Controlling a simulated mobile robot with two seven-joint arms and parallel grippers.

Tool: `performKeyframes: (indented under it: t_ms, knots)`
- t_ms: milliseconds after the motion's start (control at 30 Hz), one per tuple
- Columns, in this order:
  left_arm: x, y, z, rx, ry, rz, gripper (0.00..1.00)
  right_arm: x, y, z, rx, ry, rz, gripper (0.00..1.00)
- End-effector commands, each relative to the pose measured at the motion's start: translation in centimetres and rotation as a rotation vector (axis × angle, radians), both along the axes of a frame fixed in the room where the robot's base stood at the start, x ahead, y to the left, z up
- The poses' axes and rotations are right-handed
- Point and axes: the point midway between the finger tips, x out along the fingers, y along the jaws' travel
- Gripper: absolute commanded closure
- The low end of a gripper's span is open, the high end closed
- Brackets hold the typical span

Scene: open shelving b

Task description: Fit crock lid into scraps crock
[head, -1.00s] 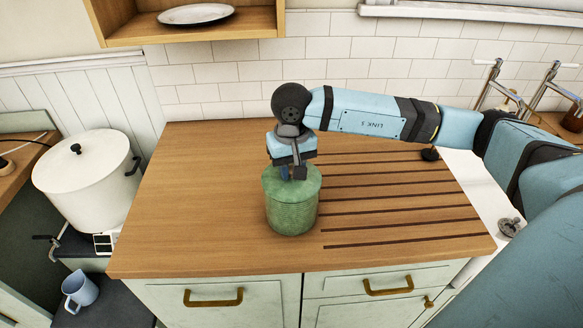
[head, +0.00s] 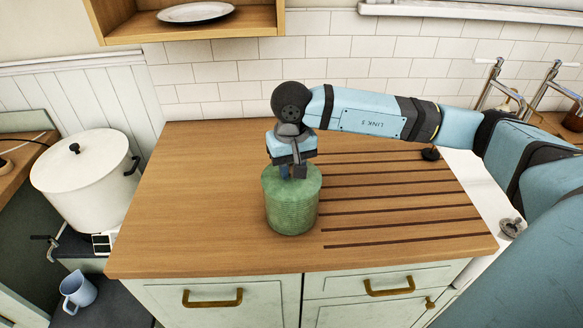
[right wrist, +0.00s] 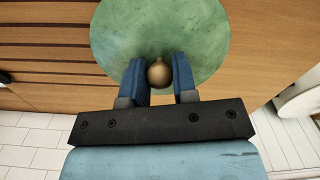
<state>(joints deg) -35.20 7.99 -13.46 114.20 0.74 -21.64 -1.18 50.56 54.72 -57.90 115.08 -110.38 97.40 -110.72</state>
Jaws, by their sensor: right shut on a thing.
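In the right wrist view the lid (right wrist: 190,40) is a mottled green disc with a round brass-coloured knob (right wrist: 159,74). My right gripper (head: 292,172) is above the lid, and its blue fingers are shut on the knob (right wrist: 159,82). The crock is hidden under the lid in the wrist view. My left gripper is not in view.
The worktop (head: 200,190) is clear around the crock. A white lidded pot (head: 88,185) stands at the left, with a blue mug (head: 78,290) below it. A shelf with a plate (head: 196,13) is above. Taps (head: 487,82) stand at the right.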

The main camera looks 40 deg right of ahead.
Motion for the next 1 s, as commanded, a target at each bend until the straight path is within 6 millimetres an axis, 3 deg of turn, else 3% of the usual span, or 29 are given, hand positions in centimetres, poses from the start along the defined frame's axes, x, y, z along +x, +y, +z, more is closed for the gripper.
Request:
performKeyframes:
  t_ms: [400, 433, 533, 567, 767, 900, 1000]
  knots:
    - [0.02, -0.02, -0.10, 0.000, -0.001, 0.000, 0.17, 0.00, 0.00, 0.00, 0.000, 0.000, 0.000, 1.00]
    - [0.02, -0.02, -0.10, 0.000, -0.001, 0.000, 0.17, 0.00, 0.00, 0.00, 0.000, 0.000, 0.000, 0.71]
    - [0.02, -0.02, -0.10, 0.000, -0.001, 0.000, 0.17, 0.00, 0.00, -0.01, 0.000, 0.000, 0.000, 0.48]
    - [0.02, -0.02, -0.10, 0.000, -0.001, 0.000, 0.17, 0.00, 0.00, -0.01, 0.000, 0.000, 0.000, 0.44]
    - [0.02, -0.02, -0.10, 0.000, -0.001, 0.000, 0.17, -0.02, 0.00, -0.06, 0.000, 0.001, 0.000, 0.42]
    - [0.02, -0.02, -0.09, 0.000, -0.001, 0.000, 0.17, -0.02, 0.01, -0.06, 0.000, 0.001, 0.000, 0.14]
    - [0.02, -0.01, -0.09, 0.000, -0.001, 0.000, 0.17, -0.02, 0.01, -0.06, 0.000, 0.000, 0.000, 0.14]
